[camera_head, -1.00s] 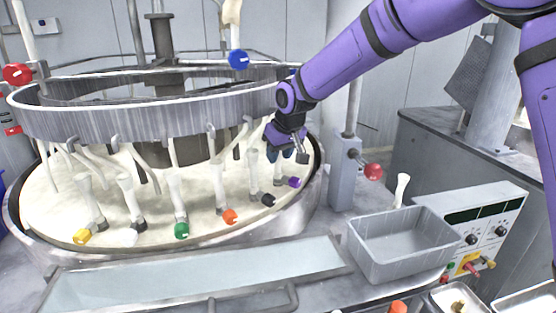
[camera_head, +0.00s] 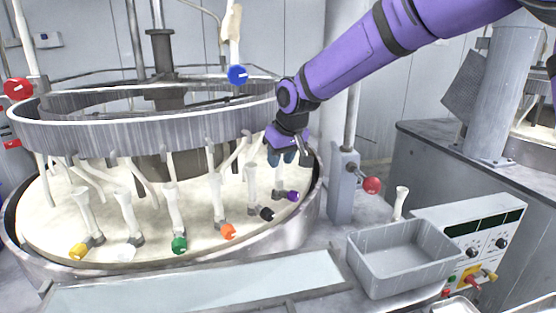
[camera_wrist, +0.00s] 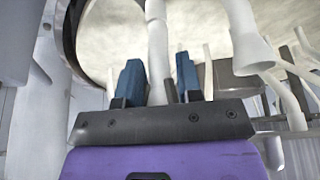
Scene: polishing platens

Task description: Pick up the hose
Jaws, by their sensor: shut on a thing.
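The hose is a pale, whitish tube. In the wrist view the hose (camera_wrist: 156,40) runs between the two blue fingers of my gripper (camera_wrist: 160,68), which is shut on it. In the head view my gripper (camera_head: 281,157) is at the right side of the round machine, above the purple knob (camera_head: 292,196). The fingers and wrist hide most of the held hose in that view, and its lower end cannot be made out clearly.
Several other pale hoses (camera_head: 176,205) with coloured knobs stand along the platen (camera_head: 60,208). The metal ring (camera_head: 140,122) is close left of my gripper. A grey post with a red knob (camera_head: 371,185) stands right. A grey bin (camera_head: 395,284) sits at front right.

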